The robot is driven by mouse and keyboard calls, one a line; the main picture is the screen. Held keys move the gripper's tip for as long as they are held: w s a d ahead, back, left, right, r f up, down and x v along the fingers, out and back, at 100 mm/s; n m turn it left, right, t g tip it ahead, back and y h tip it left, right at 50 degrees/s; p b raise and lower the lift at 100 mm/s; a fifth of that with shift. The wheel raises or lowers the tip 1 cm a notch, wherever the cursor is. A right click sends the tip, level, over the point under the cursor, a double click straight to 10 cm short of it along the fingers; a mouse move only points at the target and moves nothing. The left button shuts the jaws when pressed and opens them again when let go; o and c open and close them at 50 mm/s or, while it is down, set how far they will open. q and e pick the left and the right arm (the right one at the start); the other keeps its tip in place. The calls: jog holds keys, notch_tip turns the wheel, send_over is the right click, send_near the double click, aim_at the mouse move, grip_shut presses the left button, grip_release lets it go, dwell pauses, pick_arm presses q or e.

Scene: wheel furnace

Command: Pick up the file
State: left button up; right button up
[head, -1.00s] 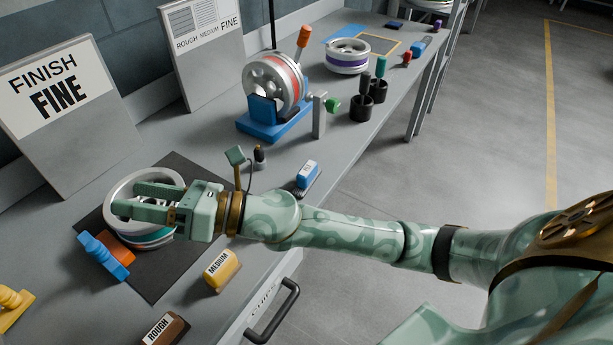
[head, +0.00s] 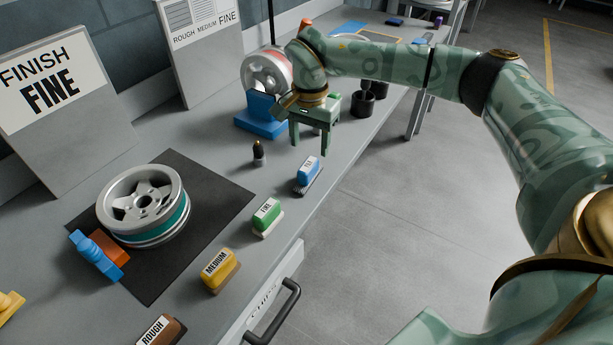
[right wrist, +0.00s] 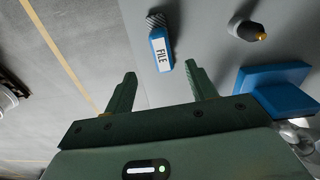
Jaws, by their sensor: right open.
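The file (head: 308,171) has a blue handle labelled FILE and a dark ridged end, and lies near the front edge of the bench. My right gripper (head: 310,146) is above and just behind it, pointing down, open and empty. In the right wrist view the file (right wrist: 161,50) shows beyond and between the spread fingertips (right wrist: 160,75), apart from both. My left gripper is not in view.
A wheel (head: 145,205) sits on a dark mat (head: 215,200) at left. Green FINE (head: 267,216), yellow MEDIUM (head: 220,270) and brown ROUGH (head: 163,331) blocks line the front edge. A small dark, brass-tipped tool (head: 259,152) stands left of the file. A blue stand (head: 262,117) is behind.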

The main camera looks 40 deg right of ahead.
aim_at(309, 164)
notch_tip(309, 164, down, 5)
jog(key=shift+r+b, duration=0.15)
jog(key=shift+b, duration=0.45)
jog(key=f+b, duration=0.2)
jog(key=f, duration=0.3)
jog(key=shift+w+f+b, duration=0.15)
jog(key=shift+w+b, duration=0.05)
jog(key=shift+b, duration=0.1)
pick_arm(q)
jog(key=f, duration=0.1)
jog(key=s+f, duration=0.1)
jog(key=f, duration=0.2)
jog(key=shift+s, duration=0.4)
pick_arm(e)
jog(key=shift+s+r, duration=0.1)
jog(key=shift+r, duration=0.1)
grip_shut()
